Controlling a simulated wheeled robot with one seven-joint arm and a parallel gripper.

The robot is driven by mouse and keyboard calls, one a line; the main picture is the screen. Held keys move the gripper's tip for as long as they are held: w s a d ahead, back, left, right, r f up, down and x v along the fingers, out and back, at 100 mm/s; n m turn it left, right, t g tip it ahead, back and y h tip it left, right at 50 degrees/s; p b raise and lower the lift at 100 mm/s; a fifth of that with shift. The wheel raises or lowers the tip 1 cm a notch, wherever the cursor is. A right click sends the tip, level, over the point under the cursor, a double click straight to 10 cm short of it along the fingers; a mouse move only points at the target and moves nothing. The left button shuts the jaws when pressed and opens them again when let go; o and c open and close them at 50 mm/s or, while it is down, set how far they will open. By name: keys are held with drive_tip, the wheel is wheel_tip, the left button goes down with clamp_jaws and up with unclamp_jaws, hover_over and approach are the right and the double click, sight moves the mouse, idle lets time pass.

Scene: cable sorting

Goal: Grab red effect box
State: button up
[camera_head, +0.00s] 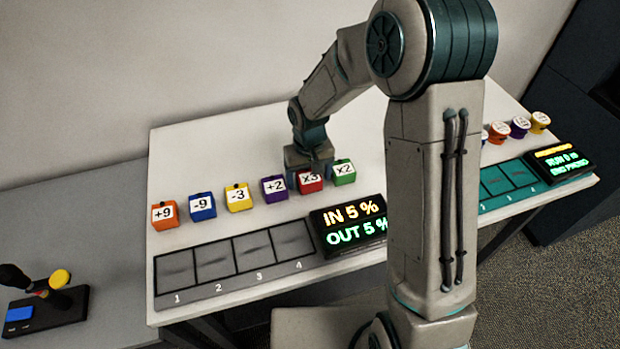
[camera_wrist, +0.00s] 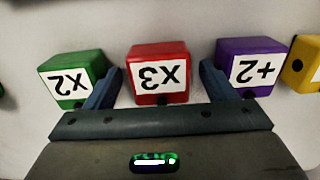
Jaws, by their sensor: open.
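The red effect box (camera_head: 309,183) is labelled x3. It stands in a row of coloured boxes on the white table, between the purple +2 box (camera_head: 274,189) and the green x2 box (camera_head: 343,173). My gripper (camera_head: 308,165) is right above and behind it in the head view and hides part of its top. In the wrist view the red box (camera_wrist: 158,72) sits upside down in the picture between the two fingers of my open gripper (camera_wrist: 160,88). The fingers stand apart from it, in the gaps beside the green box (camera_wrist: 72,75) and the purple box (camera_wrist: 250,65).
The yellow -3 box (camera_head: 238,197), blue -9 box (camera_head: 202,206) and orange +9 box (camera_head: 164,214) continue the row leftward. A numbered slot tray (camera_head: 222,289) and a display (camera_head: 349,225) lie in front. A joystick panel (camera_head: 45,312) stands at lower left.

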drive_tip(key=c, duration=1.1)
drive_tip(key=shift+c, duration=0.2)
drive_tip(key=shift+r, duration=0.15)
